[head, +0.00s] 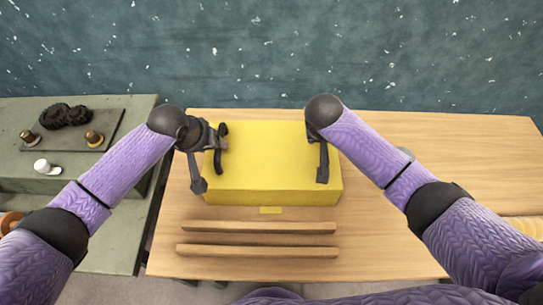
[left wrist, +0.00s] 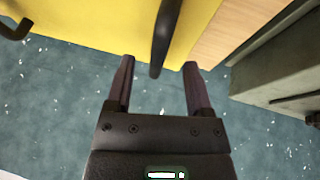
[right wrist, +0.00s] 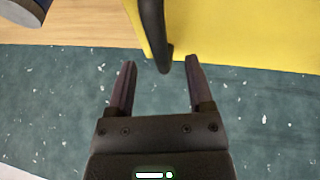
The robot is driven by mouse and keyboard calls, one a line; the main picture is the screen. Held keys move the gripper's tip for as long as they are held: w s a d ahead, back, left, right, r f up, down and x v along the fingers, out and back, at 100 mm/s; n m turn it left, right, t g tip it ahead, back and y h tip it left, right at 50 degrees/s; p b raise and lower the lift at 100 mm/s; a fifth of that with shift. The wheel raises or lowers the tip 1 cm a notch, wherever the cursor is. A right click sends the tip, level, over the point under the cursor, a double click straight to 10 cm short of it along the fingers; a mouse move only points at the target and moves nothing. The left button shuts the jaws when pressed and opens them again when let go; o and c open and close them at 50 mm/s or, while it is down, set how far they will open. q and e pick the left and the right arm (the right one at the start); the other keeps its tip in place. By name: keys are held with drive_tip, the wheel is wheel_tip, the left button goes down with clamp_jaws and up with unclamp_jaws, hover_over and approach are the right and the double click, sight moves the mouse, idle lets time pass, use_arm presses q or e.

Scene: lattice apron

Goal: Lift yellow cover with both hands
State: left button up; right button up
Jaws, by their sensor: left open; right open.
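The yellow cover (head: 265,165) is a box-like block on the wooden table, with a dark handle at each side. My left gripper (head: 206,168) is at its left side, open. In the left wrist view the left handle (left wrist: 163,35) reaches down between the open fingers (left wrist: 160,64), with gaps visible on both sides. My right gripper (head: 320,168) is at the cover's right side, partly hiding that handle. In the right wrist view the right handle (right wrist: 154,35) lies between the open fingers (right wrist: 161,62). The cover (right wrist: 240,30) also fills the upper right there.
A grey-green bench (head: 120,225) at the left bears a dark plate with gears and brass parts.

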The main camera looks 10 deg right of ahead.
use_arm(q)
drive_tip(key=shift+x, duration=2.25)
use_arm(e)
drive_tip(key=shift+x, duration=2.25)
use_arm(q)
drive_tip(key=shift+r, duration=0.1)
drive_tip(key=shift+c, duration=0.3)
use_arm(e)
drive_tip(key=shift+c, duration=0.3)
use_arm(q)
clamp_jaws()
use_arm(e)
clamp_jaws()
use_arm(q)
drive_tip(key=shift+w, duration=0.1)
use_arm(e)
drive_tip(key=shift+w+r, duration=0.1)
